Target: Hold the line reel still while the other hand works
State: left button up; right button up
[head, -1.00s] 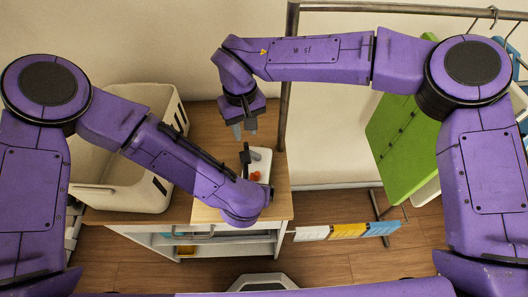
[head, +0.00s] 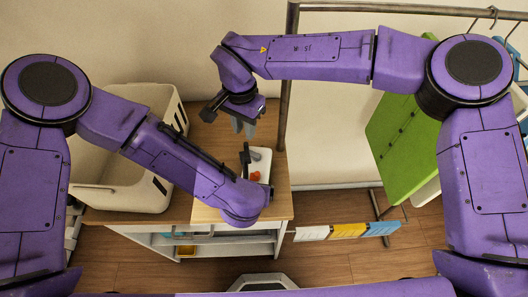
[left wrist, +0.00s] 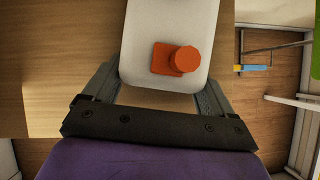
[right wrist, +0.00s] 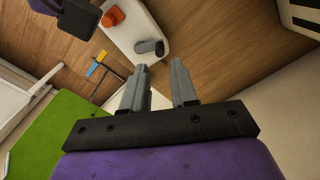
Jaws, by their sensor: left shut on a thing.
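The line reel is a white rounded body (head: 263,160) with an orange knob (head: 255,176), on the wooden surface. In the left wrist view the white body (left wrist: 170,35) and orange knob (left wrist: 184,60) lie between the fingers of my left gripper (left wrist: 160,88), which is shut on it. In the right wrist view the white body (right wrist: 130,40) also bears a dark grey piece (right wrist: 150,47). My right gripper (head: 245,131) is open and empty, above and behind the reel; its spread fingers (right wrist: 160,70) point towards the reel without touching it.
A large cream bin (head: 110,195) stands left on the wooden-topped unit (head: 200,125). A metal rail post (head: 284,100) rises close to the right gripper.

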jog(key=shift+f, duration=2.65)
grip_shut()
jog(key=n, duration=0.2)
jog(key=s+n, duration=0.1)
jog(key=n, duration=0.1)
jog(key=shift+s+a, duration=0.1)
jog(key=shift+a, duration=0.15)
jog(key=shift+s+n, duration=0.2)
jog(key=shift+n, duration=0.6)
jog(key=n, duration=0.2)
jog(key=shift+s+n, duration=0.3)
jog(key=shift+s, duration=0.05)
